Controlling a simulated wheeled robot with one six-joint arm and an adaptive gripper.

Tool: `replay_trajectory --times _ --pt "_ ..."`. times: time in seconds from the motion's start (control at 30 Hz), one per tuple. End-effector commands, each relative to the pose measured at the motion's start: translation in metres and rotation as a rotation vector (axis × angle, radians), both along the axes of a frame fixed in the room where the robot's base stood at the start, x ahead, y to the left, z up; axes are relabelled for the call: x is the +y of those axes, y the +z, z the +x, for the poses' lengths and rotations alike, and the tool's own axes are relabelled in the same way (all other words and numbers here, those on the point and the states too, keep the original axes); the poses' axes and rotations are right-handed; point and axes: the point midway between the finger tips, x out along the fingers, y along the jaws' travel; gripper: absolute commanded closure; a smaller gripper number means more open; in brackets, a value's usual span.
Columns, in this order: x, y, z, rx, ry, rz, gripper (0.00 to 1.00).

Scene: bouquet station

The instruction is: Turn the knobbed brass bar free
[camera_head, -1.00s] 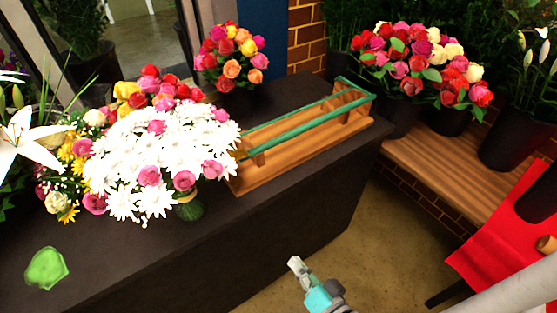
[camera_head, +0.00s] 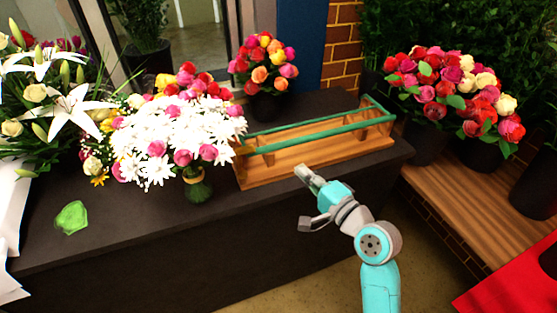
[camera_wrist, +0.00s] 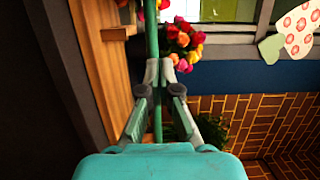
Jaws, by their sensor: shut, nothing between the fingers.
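No knobbed brass bar can be made out in either view. A wooden rack (camera_head: 268,172) with green rails (camera_head: 325,136) stands on the dark counter. My gripper (camera_head: 303,172) is at the rack's front edge in the head view, with its fingers together. In the wrist view the fingertips (camera_wrist: 166,70) meet, and a green rail (camera_wrist: 152,30) runs lengthwise beyond and behind them. I cannot tell whether they touch it. The rack's wood (camera_wrist: 92,55) shows at the left of the wrist view.
A white daisy bouquet (camera_head: 170,135) stands left of the rack, and a rose bouquet (camera_head: 264,65) stands behind it. A green crumpled piece (camera_head: 71,217) lies on the dark counter (camera_head: 130,225). A wooden bench (camera_head: 465,190) with flower buckets is at right.

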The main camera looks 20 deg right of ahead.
Motion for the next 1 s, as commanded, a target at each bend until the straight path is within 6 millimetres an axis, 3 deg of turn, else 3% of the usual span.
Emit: replay_trajectory --times 0.17,0.67,0.8,1.0 --pt "0.004 0.001 0.014 -0.001 0.004 0.002 1.0" --pt "0.027 0.001 0.1 -0.001 0.004 0.001 1.0" --pt "0.049 0.0 0.097 -0.001 0.004 0.0 1.0" --pt "0.062 0.0 0.096 0.0 0.002 0.0 1.0"
